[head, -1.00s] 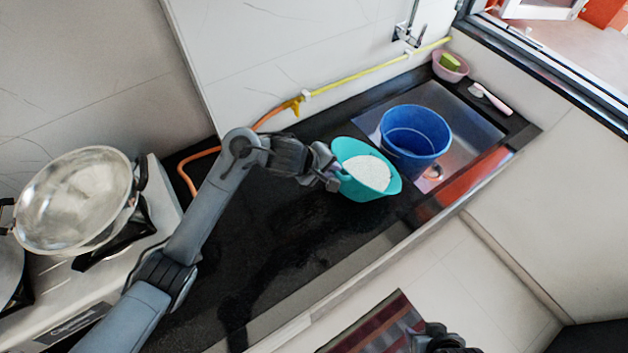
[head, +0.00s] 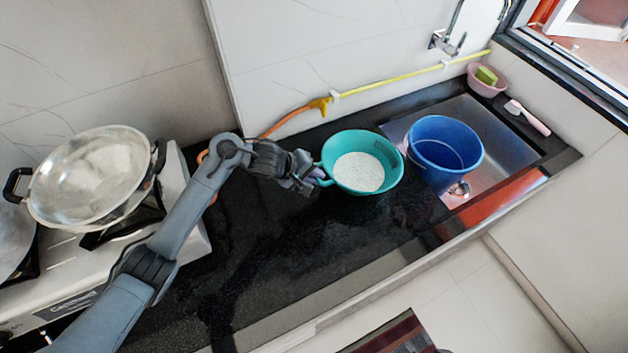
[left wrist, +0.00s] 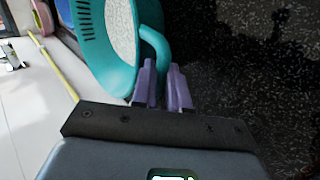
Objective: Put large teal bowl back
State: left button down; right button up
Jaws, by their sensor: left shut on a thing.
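The large teal bowl (head: 391,177) is near the middle of the head view, over the black counter, with white contents and its open top facing up. My left gripper (head: 316,180) is at its left side, shut on the bowl's handle. In the left wrist view the purple fingers of my left gripper (left wrist: 163,85) close around the curved handle of the teal bowl (left wrist: 94,40). I cannot tell whether the bowl's base touches the counter. My right gripper is out of the head view.
A blue bucket (head: 444,149) stands in the sink (head: 500,130) just right of the bowl. A pink bowl (head: 487,82) with a sponge and a brush (head: 528,118) lie beyond. A metal pan (head: 90,178) sits on the stove at left. The black counter (head: 270,250) is clear in front.

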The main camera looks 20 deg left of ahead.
pick_arm(q)
notch_tip(320, 180, down, 2)
jog(key=shift+f+b, duration=0.15)
jog(key=shift+b, duration=0.15)
jog(key=c, duration=1.1)
grip_release()
jog(key=shift+o, duration=0.2)
